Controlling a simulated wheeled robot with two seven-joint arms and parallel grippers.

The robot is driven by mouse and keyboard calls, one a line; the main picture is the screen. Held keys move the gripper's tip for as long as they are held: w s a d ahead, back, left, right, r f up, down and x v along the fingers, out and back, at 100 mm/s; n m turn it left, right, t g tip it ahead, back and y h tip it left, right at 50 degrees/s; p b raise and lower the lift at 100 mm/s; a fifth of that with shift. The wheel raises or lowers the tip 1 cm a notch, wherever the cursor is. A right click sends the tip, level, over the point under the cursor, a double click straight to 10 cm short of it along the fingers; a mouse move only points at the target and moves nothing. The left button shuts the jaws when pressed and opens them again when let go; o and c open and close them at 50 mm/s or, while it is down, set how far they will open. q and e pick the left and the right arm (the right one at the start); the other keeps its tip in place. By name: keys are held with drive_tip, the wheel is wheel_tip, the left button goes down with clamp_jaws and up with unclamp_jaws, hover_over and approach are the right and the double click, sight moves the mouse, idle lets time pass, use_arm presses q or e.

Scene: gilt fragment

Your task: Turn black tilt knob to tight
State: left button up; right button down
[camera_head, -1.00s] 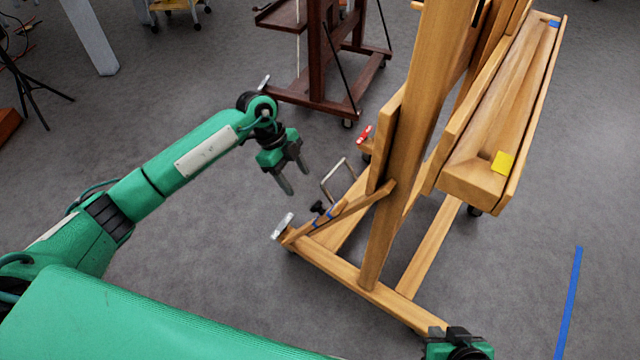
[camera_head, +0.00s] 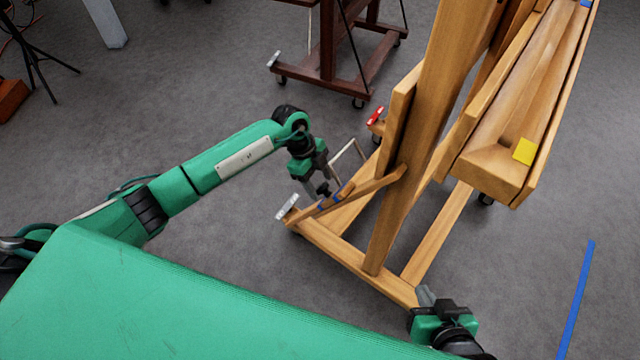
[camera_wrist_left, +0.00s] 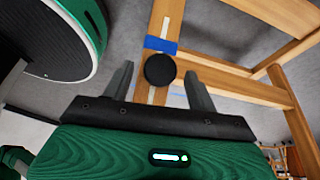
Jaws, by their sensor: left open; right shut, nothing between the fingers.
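The black tilt knob (camera_wrist_left: 160,69) is round and sits on a slotted wooden bar of the easel, just below a blue tape band (camera_wrist_left: 160,43) in the left wrist view. It also shows small and partly covered in the head view (camera_head: 324,188). My left gripper (camera_head: 317,189) is open, with its fingers pointing down at the knob. In the wrist view its two fingers stand on either side of the knob with gaps; I cannot tell how deep they reach. My right gripper (camera_head: 425,296) is shut and empty, at the bottom right by the easel's base.
The wooden easel's upright (camera_head: 410,150) and tray (camera_head: 490,165), with a yellow note (camera_head: 524,151), stand right of my left gripper. A metal handle (camera_head: 348,158) and a red knob (camera_head: 375,116) are close by. A dark easel (camera_head: 328,50) stands behind.

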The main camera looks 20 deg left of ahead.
use_arm(q)
drive_tip(key=shift+d+f, duration=0.2)
drive_tip(key=shift+f, duration=0.25)
drive_tip(key=c, duration=1)
drive_tip(key=shift+o, duration=0.2)
drive_tip(key=shift+s, duration=0.1)
